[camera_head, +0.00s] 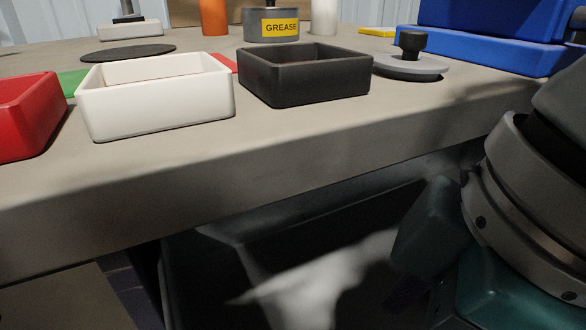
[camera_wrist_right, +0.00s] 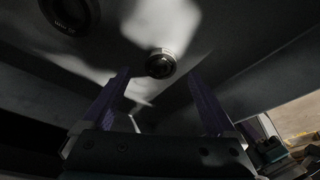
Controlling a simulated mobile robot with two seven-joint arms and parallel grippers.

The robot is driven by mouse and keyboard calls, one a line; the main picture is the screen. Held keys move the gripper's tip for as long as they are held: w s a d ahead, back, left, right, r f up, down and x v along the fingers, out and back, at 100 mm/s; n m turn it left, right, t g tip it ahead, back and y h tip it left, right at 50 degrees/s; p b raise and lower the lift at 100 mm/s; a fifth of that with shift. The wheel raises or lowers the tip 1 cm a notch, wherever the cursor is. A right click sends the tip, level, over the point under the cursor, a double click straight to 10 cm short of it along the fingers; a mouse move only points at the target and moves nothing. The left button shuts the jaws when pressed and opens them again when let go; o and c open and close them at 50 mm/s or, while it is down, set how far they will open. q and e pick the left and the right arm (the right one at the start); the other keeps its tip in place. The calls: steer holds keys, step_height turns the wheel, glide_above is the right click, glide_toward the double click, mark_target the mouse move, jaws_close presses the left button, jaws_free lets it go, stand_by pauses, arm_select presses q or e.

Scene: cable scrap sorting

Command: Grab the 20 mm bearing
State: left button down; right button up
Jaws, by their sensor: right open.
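In the right wrist view a small round bearing (camera_wrist_right: 160,63) with a dark centre and a bright rim lies on a grey surface. The head view shows no bearing and not the right gripper's fingers. My left gripper is in no view.
On the bench (camera_head: 290,155) stand a red tray (camera_head: 28,130), a white tray (camera_head: 160,115) and a black tray (camera_head: 310,88). A grease tin (camera_head: 270,25) and blue boxes (camera_head: 490,45) stand behind. A dark open space (camera_head: 300,240) lies under the bench edge.

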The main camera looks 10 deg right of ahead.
steer(key=b+x, duration=0.1)
steer(key=x, duration=0.2)
steer(key=shift+f, duration=0.2)
steer(key=shift+r, duration=0.1)
jaws_close()
stand_by(0.4)
